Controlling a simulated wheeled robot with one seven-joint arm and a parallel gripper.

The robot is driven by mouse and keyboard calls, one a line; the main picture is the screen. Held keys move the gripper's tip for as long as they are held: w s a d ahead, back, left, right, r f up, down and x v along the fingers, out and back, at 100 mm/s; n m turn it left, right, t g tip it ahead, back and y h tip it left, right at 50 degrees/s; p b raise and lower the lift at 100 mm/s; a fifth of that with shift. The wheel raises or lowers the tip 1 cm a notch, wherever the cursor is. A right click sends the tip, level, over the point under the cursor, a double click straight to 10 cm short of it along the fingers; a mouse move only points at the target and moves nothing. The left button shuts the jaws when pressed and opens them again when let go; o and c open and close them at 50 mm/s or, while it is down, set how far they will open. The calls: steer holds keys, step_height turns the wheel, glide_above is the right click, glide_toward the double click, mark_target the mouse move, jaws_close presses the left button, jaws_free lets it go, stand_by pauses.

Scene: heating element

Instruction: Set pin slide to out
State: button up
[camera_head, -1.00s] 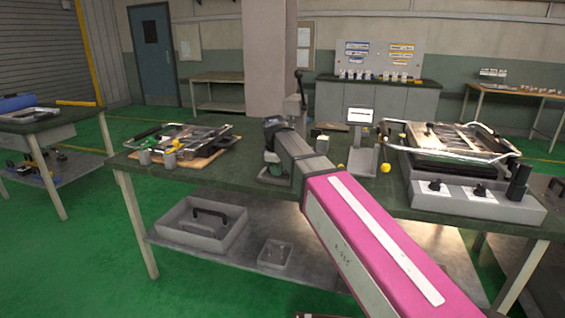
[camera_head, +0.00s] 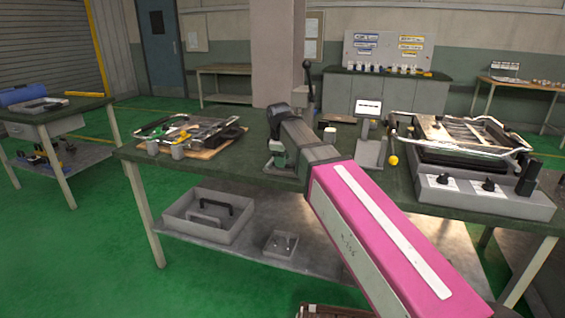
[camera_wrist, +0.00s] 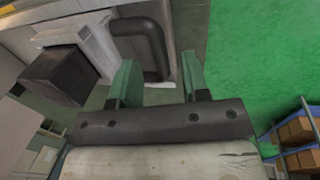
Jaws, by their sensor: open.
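My gripper (camera_wrist: 157,59) shows two green fingers spread apart in the wrist view, with nothing held between them. A bent black handle (camera_wrist: 150,35) on a light grey part lies beyond and between the fingertips; I cannot tell whether they touch it. In the head view, my gripper (camera_head: 278,156) is low over the middle of the green-topped workbench (camera_head: 235,172), left of an upright stand with a black lever (camera_head: 308,78). My arm hides part of this area. I cannot identify the pin slide with certainty in either view.
A heating unit (camera_head: 462,158) with metal bars and a knobbed grey control box (camera_head: 485,197) stands on the bench's right. A small display stand (camera_head: 369,130) is left of it. A flat fixture (camera_head: 190,135) lies on the left. Grey trays (camera_head: 207,215) sit on the lower shelf.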

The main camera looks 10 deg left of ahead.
step_height(320, 180, up, 9)
steer(key=s, duration=0.1)
steer(key=shift+s, duration=0.4)
steer(key=shift+s+a, duration=0.1)
